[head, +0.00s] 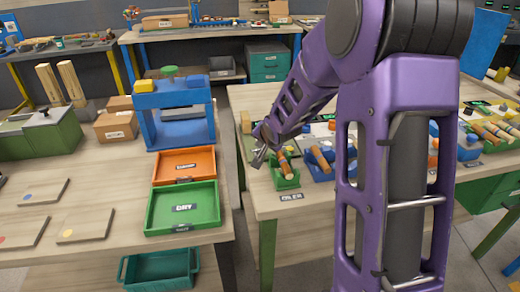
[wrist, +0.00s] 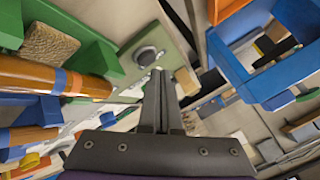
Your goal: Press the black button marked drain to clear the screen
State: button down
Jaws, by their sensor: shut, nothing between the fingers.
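My gripper (head: 262,157) is shut and empty, held over the left edge of the right-hand table. In the wrist view its fingertips (wrist: 158,74) are together, with a round dark button (wrist: 146,56) in a pale ring just beyond and slightly left of them. The button sits on a grey-green panel (wrist: 163,35). I cannot read any marking on it, nor tell whether the fingertips touch it. In the head view my arm and gripper hide the button. I cannot make out a screen in either view.
A green holder with turned pieces (head: 285,178) stands close to the gripper, marked OILER at the table edge. A tan block (head: 246,122) stands behind the panel. Across a gap, the left table holds an orange tray (head: 184,164), a green tray (head: 183,207) and a blue frame (head: 177,115).

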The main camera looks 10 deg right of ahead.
jog(key=shift+r, duration=0.15)
notch_tip(320, 180, up, 5)
jog(key=p, duration=0.4)
dwell(0.9)
